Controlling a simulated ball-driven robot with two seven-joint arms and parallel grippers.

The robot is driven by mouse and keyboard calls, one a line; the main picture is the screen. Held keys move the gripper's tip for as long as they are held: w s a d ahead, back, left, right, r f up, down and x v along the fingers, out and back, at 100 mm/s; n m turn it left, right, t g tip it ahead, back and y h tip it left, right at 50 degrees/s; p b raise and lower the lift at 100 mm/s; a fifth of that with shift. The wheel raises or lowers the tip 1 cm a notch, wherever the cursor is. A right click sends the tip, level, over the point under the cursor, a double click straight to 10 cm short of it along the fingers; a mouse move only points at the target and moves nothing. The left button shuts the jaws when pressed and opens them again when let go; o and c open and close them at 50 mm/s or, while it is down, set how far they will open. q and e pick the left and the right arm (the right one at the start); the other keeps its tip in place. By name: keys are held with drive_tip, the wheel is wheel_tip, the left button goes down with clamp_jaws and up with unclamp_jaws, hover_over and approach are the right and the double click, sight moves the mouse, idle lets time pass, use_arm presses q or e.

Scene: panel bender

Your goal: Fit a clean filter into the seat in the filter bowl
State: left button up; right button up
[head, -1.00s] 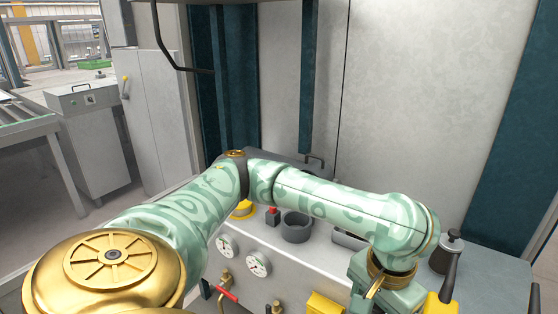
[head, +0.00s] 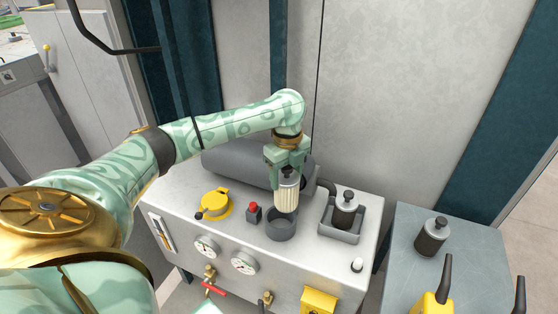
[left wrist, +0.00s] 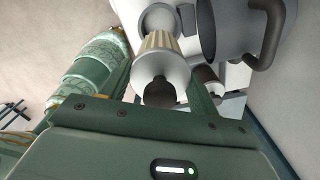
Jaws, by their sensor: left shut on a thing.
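My left gripper (head: 287,172) is shut on the top of a clean filter (head: 286,197), cream and pleated with a grey cap and dark knob. The filter hangs about upright over the dark grey round filter bowl (head: 281,229) on the metal cabinet top. Its lower end is at the bowl's rim; I cannot tell whether it is inside. The seat inside the bowl is hidden. In the left wrist view the filter (left wrist: 161,45) runs away from the gripper (left wrist: 165,92), its dark knob nearest. My right gripper is not in view.
A dark used-looking filter (head: 347,212) stands in a grey tray (head: 338,234) right of the bowl. Another (head: 431,240) stands on the side table (head: 392,262). A red-topped switch (head: 254,211) and yellow lid (head: 216,204) are left. A grey tank (head: 235,165) lies behind.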

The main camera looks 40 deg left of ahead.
use_arm(q)
drive_tip(key=shift+a+r+m, duration=0.1)
drive_tip(key=shift+a+m, duration=0.5)
drive_tip(key=shift+a, duration=0.1)
drive_tip(key=shift+a+m, duration=0.2)
drive_tip(key=shift+m, duration=0.1)
drive_tip(key=shift+f+b, duration=0.5)
drive_tip(key=shift+f, duration=0.15)
wheel_tip(320, 180, down, 5)
drive_tip(key=b, duration=0.6)
drive_tip(key=shift+r+b, duration=0.1)
drive_tip(key=shift+b, duration=0.2)
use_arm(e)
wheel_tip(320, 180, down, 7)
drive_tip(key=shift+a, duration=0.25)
use_arm(q)
drive_tip(key=shift+r, duration=0.1)
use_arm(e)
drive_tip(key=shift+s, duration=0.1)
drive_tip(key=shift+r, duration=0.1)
